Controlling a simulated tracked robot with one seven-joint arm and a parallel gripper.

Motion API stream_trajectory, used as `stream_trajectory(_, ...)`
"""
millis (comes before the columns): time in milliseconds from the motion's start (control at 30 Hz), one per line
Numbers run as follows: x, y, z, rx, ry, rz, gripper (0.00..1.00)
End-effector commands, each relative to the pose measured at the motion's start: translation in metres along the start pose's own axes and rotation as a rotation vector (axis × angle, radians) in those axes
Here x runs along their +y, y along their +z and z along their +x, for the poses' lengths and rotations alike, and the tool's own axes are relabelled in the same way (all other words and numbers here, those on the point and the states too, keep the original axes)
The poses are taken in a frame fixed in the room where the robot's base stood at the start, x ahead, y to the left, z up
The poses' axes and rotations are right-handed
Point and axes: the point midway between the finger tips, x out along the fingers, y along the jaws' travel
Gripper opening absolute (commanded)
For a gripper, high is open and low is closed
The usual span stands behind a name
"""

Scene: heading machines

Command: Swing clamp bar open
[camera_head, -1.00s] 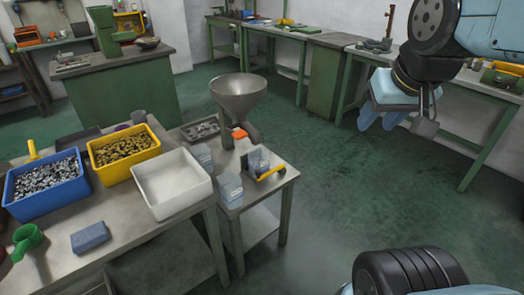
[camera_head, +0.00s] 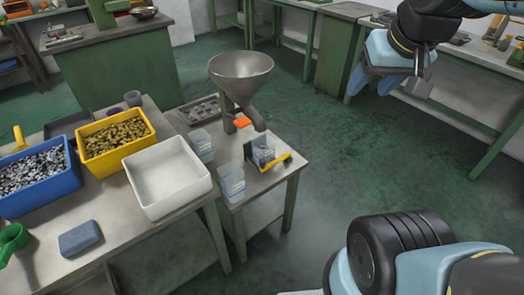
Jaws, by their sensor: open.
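The clamp (camera_head: 252,152) stands on the small side table in front of the metal funnel (camera_head: 241,76). A clear cup (camera_head: 265,151) sits in it. The clamp bar (camera_head: 277,163) has a yellow grip and lies low across the cup's front, its right end sticking out past the cup. Whether it touches the cup is too small to tell.
Two more clear cups (camera_head: 231,183) stand left of the clamp. An orange tab (camera_head: 242,121) sits under the funnel. The left bench holds a white bin (camera_head: 167,177), a yellow bin (camera_head: 115,140) and a blue bin (camera_head: 38,179). Open green floor (camera_head: 370,160) lies right of the side table.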

Motion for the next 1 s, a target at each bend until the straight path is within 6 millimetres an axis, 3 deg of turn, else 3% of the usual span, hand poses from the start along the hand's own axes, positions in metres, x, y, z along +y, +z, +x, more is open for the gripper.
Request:
stream_trajectory(167,-0.026,-0.020,0.031,-0.046,-0.123,0.009,0.55)
stream_trajectory(533,-0.088,-0.058,0.119,-0.153,-0.323,0.085,0.55)
stream_trajectory(733,-0.120,-0.066,0.173,-0.201,-0.344,0.136,0.55)
stream_trajectory(1000,-0.156,-0.062,0.248,-0.238,-0.285,0.192,0.55)
